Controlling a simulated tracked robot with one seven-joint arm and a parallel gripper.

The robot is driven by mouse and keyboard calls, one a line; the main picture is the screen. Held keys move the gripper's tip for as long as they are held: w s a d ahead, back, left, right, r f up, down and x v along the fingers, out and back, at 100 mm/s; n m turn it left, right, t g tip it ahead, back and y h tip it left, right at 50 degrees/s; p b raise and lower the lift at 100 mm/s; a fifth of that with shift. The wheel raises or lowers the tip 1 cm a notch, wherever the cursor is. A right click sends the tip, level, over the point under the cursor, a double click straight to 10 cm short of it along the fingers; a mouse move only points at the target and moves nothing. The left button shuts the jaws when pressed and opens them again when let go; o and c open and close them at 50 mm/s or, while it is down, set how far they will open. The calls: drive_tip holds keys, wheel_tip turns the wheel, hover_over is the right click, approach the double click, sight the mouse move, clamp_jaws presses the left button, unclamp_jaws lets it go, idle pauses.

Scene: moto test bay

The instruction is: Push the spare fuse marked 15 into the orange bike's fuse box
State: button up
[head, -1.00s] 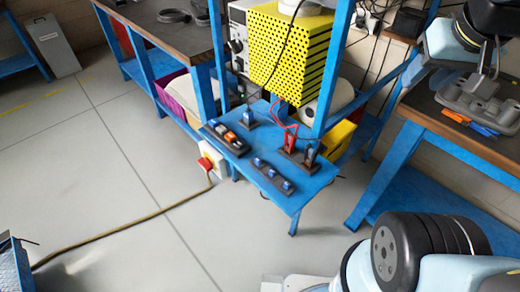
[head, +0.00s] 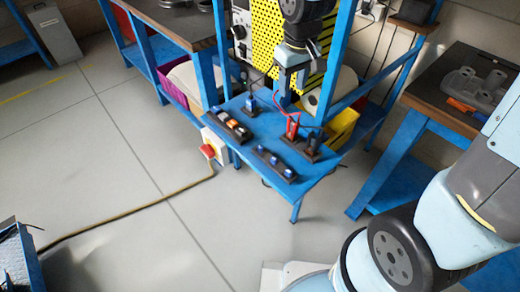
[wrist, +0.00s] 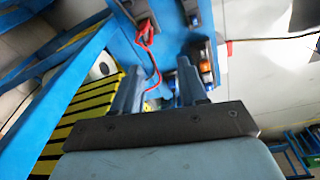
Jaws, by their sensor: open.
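My gripper (head: 287,90) is open over the back of a small blue table (head: 262,130), with nothing visible between its fingers; it also shows in the wrist view (wrist: 158,90). A black holder (head: 228,127) on the table's left carries several blue and orange pieces, which look like fuses. A second black strip (head: 276,165) at the front carries small blue pieces. A blue upright piece (head: 251,104) stands at the back left. A red upright piece (head: 292,127) and a dark one (head: 312,147) stand at the right. The 15 marking and the orange bike cannot be made out.
A red wire (wrist: 150,48) loops by the red piece, close to my fingers. Blue posts (head: 340,50) rise behind the small table. A workbench (head: 440,112) with a grey tray is at the right.

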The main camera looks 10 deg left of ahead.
drive_tip(key=s+a+f+n+g, duration=0.1)
drive_tip(key=s+a+f+n, duration=0.1)
drive_tip(key=a+f, duration=0.6)
drive_tip(key=shift+a+f+n, duration=0.2)
drive_tip(key=shift+a+n, duration=0.1)
drive_tip(key=shift+a, duration=0.2)
hover_over(259, 146)
drive_tip(key=f, duration=0.8)
drive_tip(key=shift+s+a+f, duration=0.2)
drive_tip(key=shift+a+f, duration=0.05)
drive_tip(key=shift+f, duration=0.05)
drive_tip(key=shift+w+d+f, duration=0.1)
drive_tip(key=shift+f, duration=1.2)
drive_tip(key=shift+w+d+f, duration=0.1)
drive_tip(key=shift+f, duration=1.2)
